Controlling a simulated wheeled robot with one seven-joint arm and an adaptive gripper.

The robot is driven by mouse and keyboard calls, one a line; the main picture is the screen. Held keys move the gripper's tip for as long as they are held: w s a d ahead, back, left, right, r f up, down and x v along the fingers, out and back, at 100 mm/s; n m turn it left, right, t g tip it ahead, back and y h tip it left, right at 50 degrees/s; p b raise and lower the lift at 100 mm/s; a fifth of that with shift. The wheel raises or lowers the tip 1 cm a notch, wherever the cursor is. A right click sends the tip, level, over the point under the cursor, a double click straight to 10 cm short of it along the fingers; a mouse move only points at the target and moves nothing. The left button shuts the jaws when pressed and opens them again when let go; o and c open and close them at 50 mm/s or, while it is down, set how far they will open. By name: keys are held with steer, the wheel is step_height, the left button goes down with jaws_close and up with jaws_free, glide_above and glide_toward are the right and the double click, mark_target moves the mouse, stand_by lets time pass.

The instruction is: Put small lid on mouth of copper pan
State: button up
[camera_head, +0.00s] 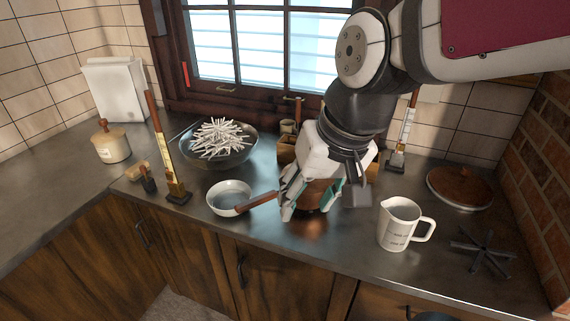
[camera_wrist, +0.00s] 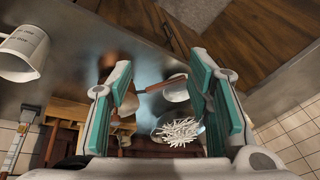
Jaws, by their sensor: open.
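A copper-coloured vessel (camera_head: 318,192), which looks like the copper pan, stands on the counter, mostly hidden by my gripper. Its mouth cannot be made out. Copper also shows behind the left finger in the wrist view (camera_wrist: 106,62). My gripper (camera_head: 312,205) points down over it, fingers apart; I cannot tell whether they touch it. In the wrist view the space between the fingers (camera_wrist: 163,78) holds nothing gripped. A round brown lid (camera_head: 461,188) with a pale rim and small knob lies at the far right; I cannot tell whether it is the small lid. No other lid is clear.
A white pan (camera_head: 225,190) with a wooden handle lies left of my gripper. A white measuring jug (camera_head: 397,226) and a dark star-shaped trivet (camera_head: 481,250) stand right. A dark bowl (camera_head: 190,155) of white sticks and a cream pot (camera_head: 111,147) are left. The front counter edge is close.

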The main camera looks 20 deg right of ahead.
steer(key=s+r+n+t+h, duration=0.1)
steer(key=s+r+n, duration=0.1)
steer(key=s, duration=0.3)
steer(key=shift+d+r+t, duration=0.3)
steer(key=shift+r+t, duration=0.1)
steer(key=shift+r, duration=0.5)
stand_by(0.4)
